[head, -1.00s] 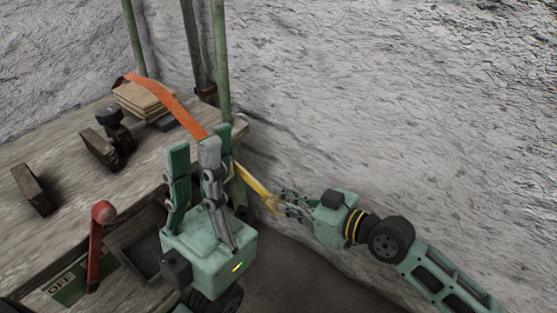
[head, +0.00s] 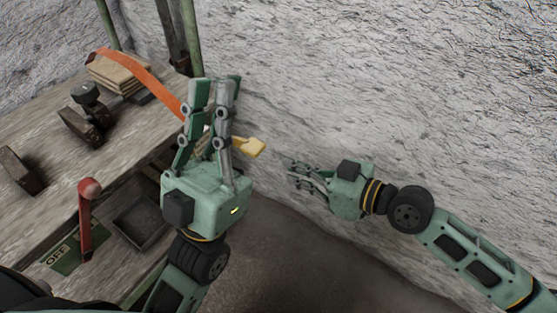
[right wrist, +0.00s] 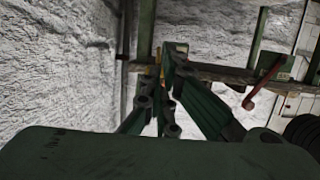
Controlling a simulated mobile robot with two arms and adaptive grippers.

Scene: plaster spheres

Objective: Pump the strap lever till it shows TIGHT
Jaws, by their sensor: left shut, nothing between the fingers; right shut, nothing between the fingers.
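The orange strap (head: 150,80) runs over a stack of flat boards on the bench and passes behind my left gripper. The yellow lever (head: 250,147) sticks out to the right from behind that gripper, its inner part hidden. My left gripper (head: 213,85) is shut and empty, upright in front of the bench corner; I cannot tell whether it touches the strap or lever. My right gripper (head: 295,175) is shut and empty, right of and below the lever tip, apart from it. It also shows in the right wrist view (right wrist: 168,70). No TIGHT marking is visible.
A red-knobbed lever (head: 88,205) stands by an OFF label (head: 58,256) at the bench front. An open tray (head: 140,218) is beside it. A rough plaster wall (head: 400,90) is close behind the right arm.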

